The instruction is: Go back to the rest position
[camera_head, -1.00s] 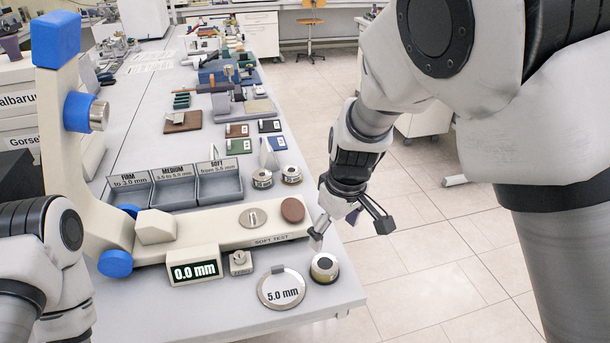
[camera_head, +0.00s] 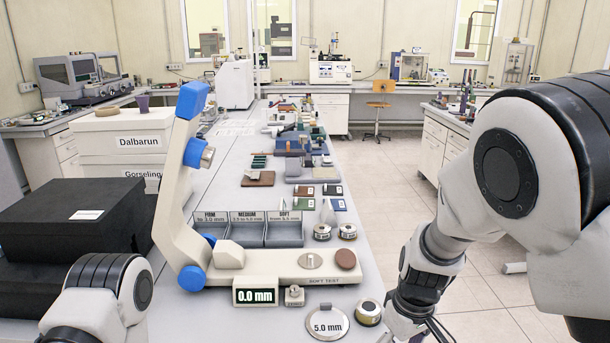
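My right arm comes in from the right. Its gripper (camera_head: 414,336) is at the bottom edge, beside the table's right edge; its fingers look spread, but their tips are cut off. Nothing shows between the visible parts. My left arm (camera_head: 98,300) shows at the lower left; its gripper is out of view. The cream and blue soft-test device (camera_head: 270,265) stands on the table, its display (camera_head: 256,297) reading 0.0 mm.
A 5.0 mm disc (camera_head: 326,323) and a metal cylinder (camera_head: 368,313) lie near my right gripper. Grey trays (camera_head: 247,240) stand behind the device. Black boxes (camera_head: 70,225) are at the left. Open floor (camera_head: 400,205) lies right of the table.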

